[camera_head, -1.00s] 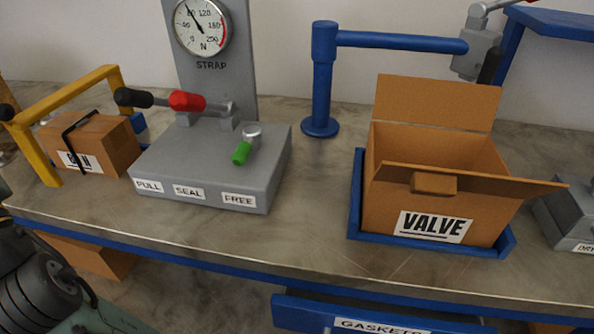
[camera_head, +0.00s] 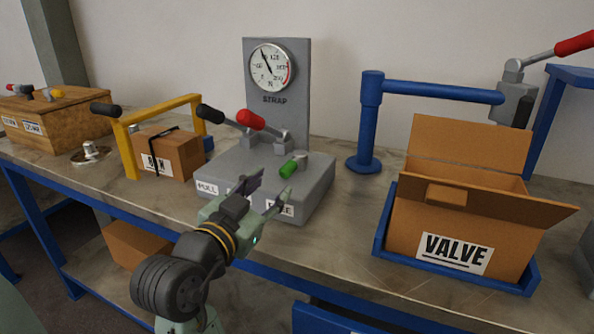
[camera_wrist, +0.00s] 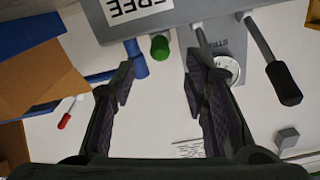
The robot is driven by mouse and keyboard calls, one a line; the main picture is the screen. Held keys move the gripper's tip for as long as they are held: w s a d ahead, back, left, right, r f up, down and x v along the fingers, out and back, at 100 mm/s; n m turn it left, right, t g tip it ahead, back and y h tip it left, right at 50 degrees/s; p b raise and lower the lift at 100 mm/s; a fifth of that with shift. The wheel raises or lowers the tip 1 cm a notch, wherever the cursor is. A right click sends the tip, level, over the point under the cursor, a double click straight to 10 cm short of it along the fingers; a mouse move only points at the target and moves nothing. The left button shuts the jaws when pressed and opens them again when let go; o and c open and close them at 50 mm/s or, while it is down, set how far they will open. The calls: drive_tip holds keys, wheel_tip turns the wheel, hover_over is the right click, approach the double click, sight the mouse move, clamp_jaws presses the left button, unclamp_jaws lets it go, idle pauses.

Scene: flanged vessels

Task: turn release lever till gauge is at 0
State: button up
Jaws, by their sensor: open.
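The grey strap unit (camera_head: 235,180) stands on the bench. Its round gauge (camera_head: 272,66) has a needle pointing up and slightly left, off 0; the exact value is too small to read. The short green lever (camera_head: 288,168) sits on the unit's right side, above the FREE label, and also shows in the wrist view (camera_wrist: 160,46). My gripper (camera_head: 264,190) is open and empty, in front of the unit and short of the green lever. In the wrist view the green lever lies beyond and between the two fingers, apart from them.
A yellow frame (camera_head: 130,145) with a strapped carton (camera_head: 180,158) stands left. A blue post (camera_head: 369,120) and the VALVE carton (camera_head: 425,215) stand right.

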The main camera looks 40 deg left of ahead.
sight(283, 174)
drive_tip(key=p+x, duration=0.1)
drive_tip(key=x, duration=0.7)
drive_tip(key=shift+w+a, duration=0.1)
drive_tip(key=shift+w, duration=0.15)
drive_tip(key=shift+c, duration=0.5)
clamp_jaws()
